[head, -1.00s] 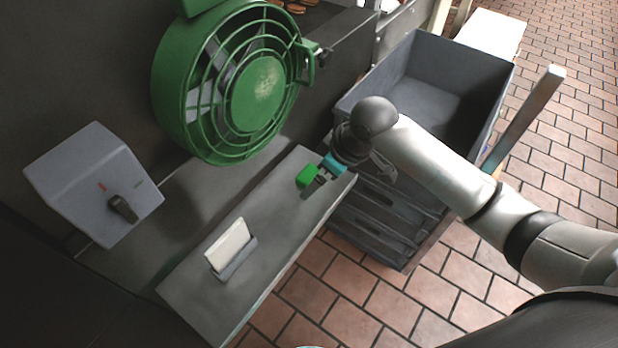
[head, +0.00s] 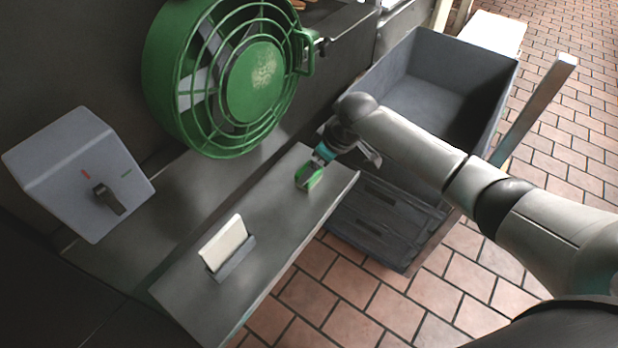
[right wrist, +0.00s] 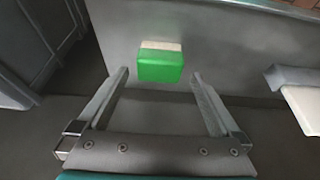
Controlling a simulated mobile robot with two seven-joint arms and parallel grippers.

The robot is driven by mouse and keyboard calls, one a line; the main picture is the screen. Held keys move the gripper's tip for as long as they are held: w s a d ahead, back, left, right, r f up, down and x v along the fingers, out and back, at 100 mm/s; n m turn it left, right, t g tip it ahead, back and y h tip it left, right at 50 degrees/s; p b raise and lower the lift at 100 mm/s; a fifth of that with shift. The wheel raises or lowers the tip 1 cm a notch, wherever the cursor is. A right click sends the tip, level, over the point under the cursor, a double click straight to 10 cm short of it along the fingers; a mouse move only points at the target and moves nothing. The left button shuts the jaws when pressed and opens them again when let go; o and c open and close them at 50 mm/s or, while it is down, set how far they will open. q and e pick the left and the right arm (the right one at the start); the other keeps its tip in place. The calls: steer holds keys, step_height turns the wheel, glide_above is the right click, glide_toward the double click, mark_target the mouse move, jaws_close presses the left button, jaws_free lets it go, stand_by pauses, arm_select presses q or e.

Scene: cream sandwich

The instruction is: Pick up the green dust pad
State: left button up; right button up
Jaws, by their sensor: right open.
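The green dust pad (head: 308,180) lies on the grey shelf near its far right end in the head view. It is a small block with a green face and a pale back edge in the right wrist view (right wrist: 160,66). My right gripper (head: 313,176) is at the pad, coming in from the right. In the right wrist view my right gripper (right wrist: 160,75) is open and empty, its fingertips to either side of the pad's near part. I cannot tell whether they touch it. In the head view the fingers partly cover the pad. My left gripper is not in view.
A white pad in a grey holder (head: 226,250) stands on the shelf (head: 190,293) to the left. A green fan (head: 225,80) and a grey switch box (head: 75,175) are behind. A grey bin (head: 440,90) stands to the right. The shelf between the pads is clear.

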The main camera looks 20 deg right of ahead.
steer(key=b+x, duration=0.2)
steer(key=x, duration=0.3)
steer(key=shift+w+f, duration=0.1)
steer(key=shift+w, duration=0.05)
steer(key=shift+c, duration=0.4)
steer(key=shift+c, duration=1.4)
steer(key=c, duration=0.8)
steer(key=shift+c, duration=0.2)
steer(key=shift+d+r, duration=0.1)
steer(key=shift+r, duration=0.45)
step_height(320, 180, up, 6)
steer(key=p, duration=0.3)
steer(key=shift+r, duration=0.2)
steer(key=s+d+p, duration=0.3)
steer(key=s+d, duration=0.9)
steer(key=s, duration=0.3)
steer(key=shift+s, duration=0.35)
